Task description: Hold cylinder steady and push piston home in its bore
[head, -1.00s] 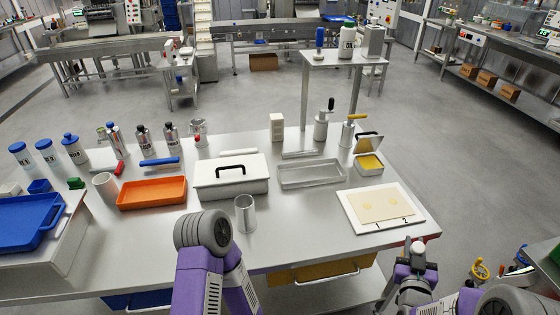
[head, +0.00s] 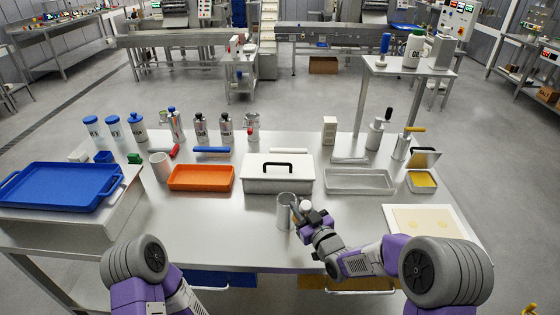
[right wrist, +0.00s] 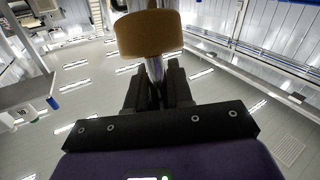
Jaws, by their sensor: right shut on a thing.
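The open metal cylinder (head: 284,212) stands upright on the near part of the steel table in the head view. My right gripper (head: 299,212) is just right of the cylinder, close to its rim; whether they touch I cannot tell. It is shut on the piston, whose pale round end (head: 305,205) shows at the gripper. In the right wrist view the gripper (right wrist: 157,88) grips the piston's metal rod, with a tan disc (right wrist: 148,33) on its end. The piston appears outside the bore. My left arm shows at the lower left, but its gripper is out of view.
Behind the cylinder are an orange tray (head: 201,185), a white lidded box (head: 298,183) and a metal tray (head: 360,190). A white board (head: 457,238) with a dough sheet lies at the right. The table left of the cylinder is clear.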

